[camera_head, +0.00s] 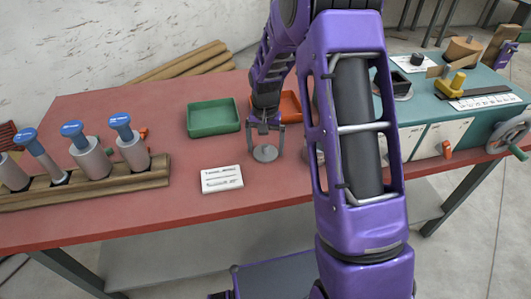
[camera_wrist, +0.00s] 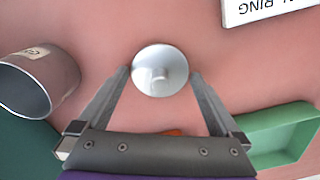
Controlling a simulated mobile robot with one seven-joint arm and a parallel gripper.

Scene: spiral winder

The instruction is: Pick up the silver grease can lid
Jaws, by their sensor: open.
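The silver grease can lid (camera_wrist: 159,70) is a round, shiny disc with a small knob in its middle, lying on the red tabletop. It also shows in the head view (camera_head: 265,153), just below my gripper (camera_head: 264,131). In the wrist view my gripper (camera_wrist: 160,76) is open, with one finger on each side of the lid. The fingertips are close to the lid's rim; I cannot tell whether they touch it. A grey-brown open can (camera_wrist: 40,80) stands to the left in the wrist view and is mostly hidden behind my arm in the head view.
A green tray (camera_head: 213,118) and an orange-red tray (camera_head: 290,106) lie behind the lid. A white label card (camera_head: 222,178) is to its left. A wooden rack (camera_head: 90,187) with blue-topped pieces stands far left. A teal machine (camera_head: 440,110) is at right.

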